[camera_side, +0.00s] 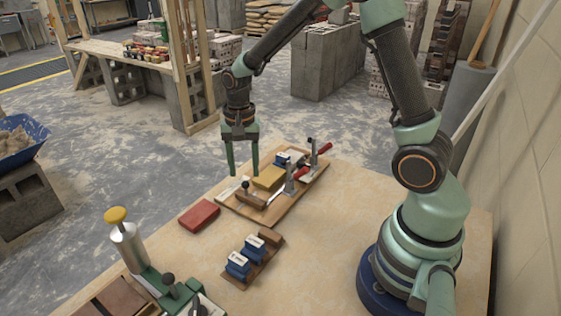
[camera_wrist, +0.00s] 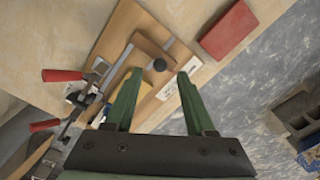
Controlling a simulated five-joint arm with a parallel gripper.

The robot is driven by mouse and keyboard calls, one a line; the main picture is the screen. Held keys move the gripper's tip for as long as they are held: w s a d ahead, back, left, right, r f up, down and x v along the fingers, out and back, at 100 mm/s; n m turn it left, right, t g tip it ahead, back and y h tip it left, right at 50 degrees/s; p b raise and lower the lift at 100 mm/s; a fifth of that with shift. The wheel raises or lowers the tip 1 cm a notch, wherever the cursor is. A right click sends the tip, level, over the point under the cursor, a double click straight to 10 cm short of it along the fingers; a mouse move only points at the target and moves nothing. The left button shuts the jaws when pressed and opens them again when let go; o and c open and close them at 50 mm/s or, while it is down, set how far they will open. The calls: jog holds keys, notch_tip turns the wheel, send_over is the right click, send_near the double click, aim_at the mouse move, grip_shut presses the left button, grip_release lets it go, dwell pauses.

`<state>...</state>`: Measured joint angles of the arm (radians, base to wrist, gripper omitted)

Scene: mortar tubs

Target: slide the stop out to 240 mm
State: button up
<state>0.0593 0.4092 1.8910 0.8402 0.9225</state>
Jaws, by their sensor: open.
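The stop (camera_side: 249,200) is a brown wooden bar with a black knob (camera_side: 245,184), on a wooden board (camera_side: 277,211) on the table. In the wrist view the stop (camera_wrist: 150,47) lies across a metal rail, with its black knob (camera_wrist: 159,65) at one side. A white scale strip (camera_side: 231,189) runs along the board's edge, and it also shows in the wrist view (camera_wrist: 190,103); its marks are too small to read. My gripper (camera_side: 243,174) is open, fingers down, above the knob. In the wrist view my gripper (camera_wrist: 158,77) has the knob between its fingertips; contact is not visible.
A yellow block (camera_side: 269,177) and toggle clamps with red handles (camera_side: 300,173) are on the board. A red block (camera_side: 199,216) lies on the table at left. A small board with blue blocks (camera_side: 239,264) is in front.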

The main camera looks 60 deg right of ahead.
notch_tip(320, 180, up, 7)
dwell(0.3)
jog(key=s+a+r+n+t, duration=0.2)
jog(key=s+r+n+t, duration=0.3)
jog(key=s+r+n, duration=0.3)
jog(key=s+n, duration=0.3)
jog(key=s, duration=0.1)
jog(key=shift+a+r+t, duration=0.2)
jog(key=shift+r+t, duration=0.1)
